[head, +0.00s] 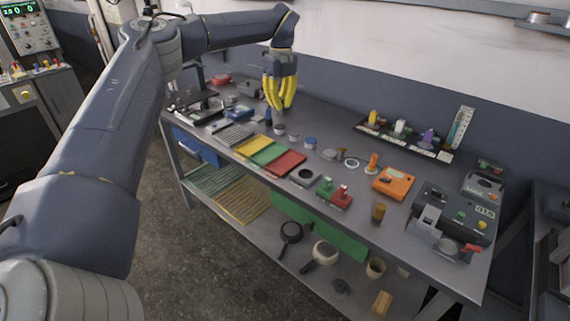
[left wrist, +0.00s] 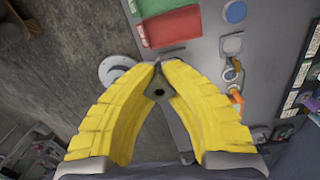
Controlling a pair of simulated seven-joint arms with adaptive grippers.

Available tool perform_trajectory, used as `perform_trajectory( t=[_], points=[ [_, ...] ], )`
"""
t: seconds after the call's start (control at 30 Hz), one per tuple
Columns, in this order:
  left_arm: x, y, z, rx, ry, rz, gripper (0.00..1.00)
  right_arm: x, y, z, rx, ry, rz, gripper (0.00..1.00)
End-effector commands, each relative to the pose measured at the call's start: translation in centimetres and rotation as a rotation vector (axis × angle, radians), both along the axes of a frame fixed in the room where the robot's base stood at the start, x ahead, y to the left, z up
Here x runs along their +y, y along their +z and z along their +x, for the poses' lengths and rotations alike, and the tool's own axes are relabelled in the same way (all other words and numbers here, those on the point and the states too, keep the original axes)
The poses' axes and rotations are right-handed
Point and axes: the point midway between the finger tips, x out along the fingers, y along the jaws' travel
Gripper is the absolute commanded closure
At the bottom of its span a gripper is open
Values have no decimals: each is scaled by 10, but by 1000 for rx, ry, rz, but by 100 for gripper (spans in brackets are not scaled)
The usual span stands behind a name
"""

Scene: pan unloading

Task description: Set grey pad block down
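My left gripper (head: 280,92) hangs fingers down above the back left of the workbench, raised clear of it. In the left wrist view its yellow fingers (left wrist: 160,64) close in until the tips nearly meet. A small grey block (left wrist: 157,92) with a dark spot shows between them and seems to touch both; most of it is hidden. In the head view I cannot make it out. A grey ribbed pad (head: 232,134) lies on the bench, left of the yellow pad (head: 252,144), green pad (head: 268,154) and red pad (head: 287,163). My right gripper is not in view.
A dark tray (head: 400,140) with small items stands at the back. Pans (head: 290,233) rest on the lower shelf.

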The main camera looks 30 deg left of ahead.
Motion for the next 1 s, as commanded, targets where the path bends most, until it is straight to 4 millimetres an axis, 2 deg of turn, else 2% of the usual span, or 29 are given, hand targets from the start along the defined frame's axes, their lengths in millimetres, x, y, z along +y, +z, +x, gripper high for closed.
perform_trajectory(
  t=[0.3, 0.63, 0.77, 1.0],
  points=[
    [0, -6, 0, 18, -388, -11, 100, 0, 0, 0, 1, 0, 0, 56],
    [-2, -12, 0, 17, -591, -24, 100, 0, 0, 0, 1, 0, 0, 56],
    [-2, -31, 0, 20, -608, -24, 100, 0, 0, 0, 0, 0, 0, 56],
    [-2, -85, 0, 20, -608, -24, 100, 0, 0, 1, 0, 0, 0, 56]
  ],
)
